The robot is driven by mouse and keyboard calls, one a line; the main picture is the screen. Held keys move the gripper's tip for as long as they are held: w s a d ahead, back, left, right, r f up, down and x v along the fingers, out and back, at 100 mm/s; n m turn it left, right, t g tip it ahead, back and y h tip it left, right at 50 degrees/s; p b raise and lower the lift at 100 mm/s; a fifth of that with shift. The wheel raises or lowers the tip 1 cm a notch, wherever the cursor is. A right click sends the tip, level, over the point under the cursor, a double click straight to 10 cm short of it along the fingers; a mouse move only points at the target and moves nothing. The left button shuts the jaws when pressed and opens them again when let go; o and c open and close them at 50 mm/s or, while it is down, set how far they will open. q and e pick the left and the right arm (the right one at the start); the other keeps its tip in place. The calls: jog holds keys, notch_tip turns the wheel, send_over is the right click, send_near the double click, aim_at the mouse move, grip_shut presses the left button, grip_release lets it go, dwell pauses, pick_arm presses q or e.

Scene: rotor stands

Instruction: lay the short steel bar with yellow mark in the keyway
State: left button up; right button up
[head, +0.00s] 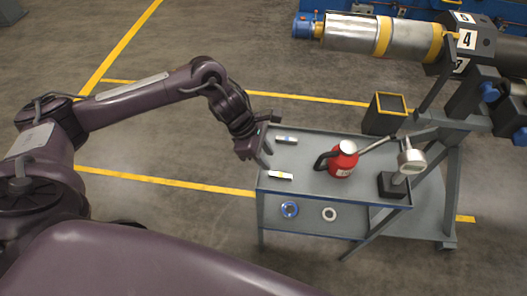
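A short pale steel bar with what looks like a small yellow mark (279,175) lies flat near the cart top's left front corner. A second short bar (287,140), with a bluish mark, lies farther back on the same top. My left gripper (270,143) is over the left edge of the cart, its fingers apart and empty, close to both bars. The rotor (363,34), a steel cylinder with yellow bands, lies level at the upper right. I cannot make out a keyway on it. My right gripper is not in view.
A numbered black block (469,40) and stand are at right.

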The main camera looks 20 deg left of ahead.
aim_at(280, 175)
pick_arm(q)
jog(key=b+x, duration=0.4)
jog(key=x, duration=0.2)
jog(key=shift+w+d+f, duration=0.1)
jog(key=shift+f, duration=0.3)
jog(key=shift+w+d+f+b, duration=0.1)
jog(key=shift+d+f+b, duration=0.3)
jog(key=shift+f+b, duration=0.45)
jog(key=shift+r, duration=0.25)
jog(key=c, duration=0.7)
jog(key=shift+r+p, duration=1)
jog(key=shift+r, duration=1.25)
jog(key=shift+r+p, duration=0.3)
jog(key=shift+r, duration=0.45)
